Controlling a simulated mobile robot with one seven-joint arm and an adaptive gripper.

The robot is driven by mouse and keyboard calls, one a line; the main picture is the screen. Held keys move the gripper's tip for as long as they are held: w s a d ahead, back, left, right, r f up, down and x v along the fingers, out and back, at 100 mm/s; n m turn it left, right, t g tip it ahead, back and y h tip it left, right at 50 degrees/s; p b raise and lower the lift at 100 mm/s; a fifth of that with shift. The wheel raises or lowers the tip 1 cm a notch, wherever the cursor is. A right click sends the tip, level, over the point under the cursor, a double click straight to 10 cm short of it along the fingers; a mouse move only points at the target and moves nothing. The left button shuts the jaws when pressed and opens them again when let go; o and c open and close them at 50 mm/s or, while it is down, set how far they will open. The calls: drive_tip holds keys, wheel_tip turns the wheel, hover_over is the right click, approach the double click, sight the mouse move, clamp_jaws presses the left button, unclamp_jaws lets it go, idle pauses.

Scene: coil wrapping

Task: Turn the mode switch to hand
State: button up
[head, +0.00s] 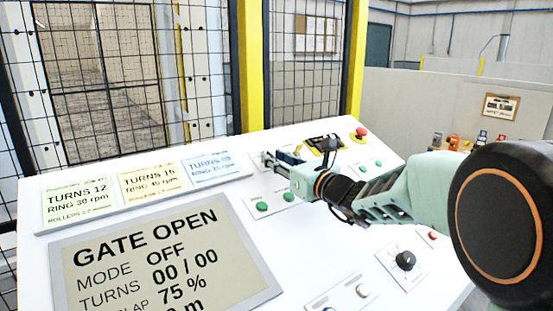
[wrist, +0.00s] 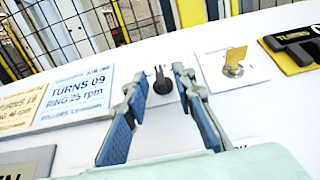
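My gripper (head: 279,160) is over the upper middle of the white control panel. In the wrist view its two blue-padded fingers (wrist: 160,78) are apart. A black knob with an upright pointer (wrist: 162,84) shows between the fingertips, with a gap visible on both sides; it appears to be the mode switch, but its label is not readable. Contact with the fingers is not visible. In the head view the gripper hides this knob. The large display (head: 160,262) reads GATE OPEN, MODE OFF, TURNS 00 / 00.
A key switch with a yellow tag (wrist: 234,58) is right of the black knob. A red emergency button (head: 361,132), green buttons (head: 262,206) and another black rotary knob (head: 405,260) are on the panel. Recipe cards (head: 78,203) lie at left. Mesh fencing (head: 120,70) stands behind.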

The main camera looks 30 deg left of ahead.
clamp_jaws()
drive_tip(key=shift+w, duration=0.1)
drive_tip(key=n+g, duration=0.1)
drive_tip(key=n+g+y+p, duration=0.1)
drive_tip(key=shift+w+d+r+g, duration=0.1)
drive_tip(key=shift+w+d+g, duration=0.1)
drive_tip(key=shift+g, duration=0.1)
drive_tip(key=n+g+p, duration=0.3)
drive_tip(key=shift+w+r+n, duration=0.2)
drive_tip(key=shift+w+n, duration=0.05)
drive_tip(key=shift+n, duration=0.15)
drive_tip(key=n+g+p, duration=0.2)
drive_tip(key=g+p, duration=0.1)
drive_tip(key=shift+w+n, duration=0.15)
drive_tip(key=shift+n, duration=0.15)
drive_tip(key=n+g+p, duration=0.2)
drive_tip(key=p, duration=0.1)
drive_tip(key=shift+w+n+g+h, duration=0.1)
drive_tip(key=shift+n+g+h, duration=0.2)
drive_tip(key=shift+g, duration=0.1)
drive_tip(key=shift+a+f+n+g+p, duration=0.15)
drive_tip(key=shift+n+g+p, duration=0.15)
drive_tip(key=shift+g+p, duration=0.15)
